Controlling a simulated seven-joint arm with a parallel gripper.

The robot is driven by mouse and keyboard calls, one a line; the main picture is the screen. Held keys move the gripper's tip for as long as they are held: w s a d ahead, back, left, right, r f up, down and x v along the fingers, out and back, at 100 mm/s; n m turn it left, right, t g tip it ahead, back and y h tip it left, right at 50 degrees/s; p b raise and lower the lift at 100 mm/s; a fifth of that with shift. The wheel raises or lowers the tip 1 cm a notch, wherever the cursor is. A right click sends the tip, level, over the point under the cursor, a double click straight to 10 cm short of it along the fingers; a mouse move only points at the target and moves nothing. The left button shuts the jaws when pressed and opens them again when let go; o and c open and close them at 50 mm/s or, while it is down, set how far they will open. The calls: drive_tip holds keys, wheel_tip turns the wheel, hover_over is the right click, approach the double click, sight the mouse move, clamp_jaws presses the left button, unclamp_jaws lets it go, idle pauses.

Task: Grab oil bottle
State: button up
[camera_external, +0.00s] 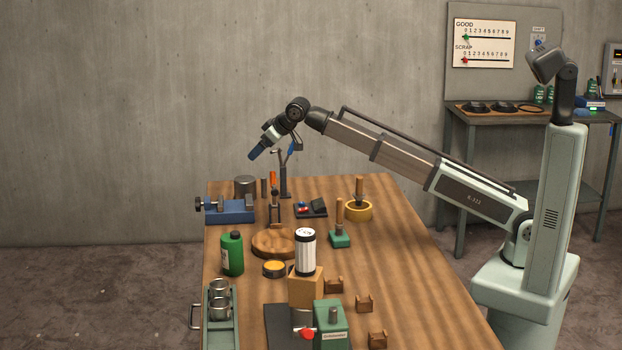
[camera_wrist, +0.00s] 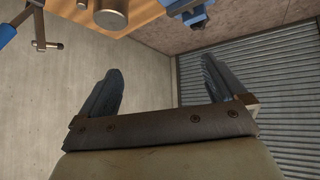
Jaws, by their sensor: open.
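The oil bottle is most likely the green bottle (camera_external: 232,254) with a dark cap and a pale label, standing upright at the left side of the wooden table in the external view. My gripper (camera_external: 256,154) is well above the far left part of the table, away from the bottle, and tilts down to the left. In the wrist view my gripper (camera_wrist: 165,90) shows two dark fingers spread wide apart with nothing between them. The bottle is not seen in the wrist view.
A blue vise (camera_external: 232,211) and a grey cylinder (camera_external: 245,186) stand behind the bottle. A round wooden disc (camera_external: 272,245) and a yellow-topped tin (camera_external: 274,269) are to its right. A tray with metal cups (camera_external: 219,300) is in front. The table's right side (camera_external: 420,270) is clear.

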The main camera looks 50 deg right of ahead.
drive_tip(key=s+a+f+n+g+y, duration=0.1)
drive_tip(key=s+a+n, duration=0.1)
drive_tip(key=s+a, duration=0.35)
drive_tip(key=s+a+f+n+g, duration=0.1)
drive_tip(key=s+a, duration=0.1)
drive_tip(key=a, duration=0.7)
drive_tip(key=n+g+y, duration=0.1)
drive_tip(key=n+g, duration=0.3)
approach(235, 232)
drive_tip(key=x, duration=0.8)
drive_tip(key=shift+a, duration=0.1)
drive_tip(key=shift+x, duration=2.65)
drive_tip(key=shift+w, duration=0.1)
drive_tip(key=shift+c, duration=0.4)
drive_tip(key=c, duration=1.2)
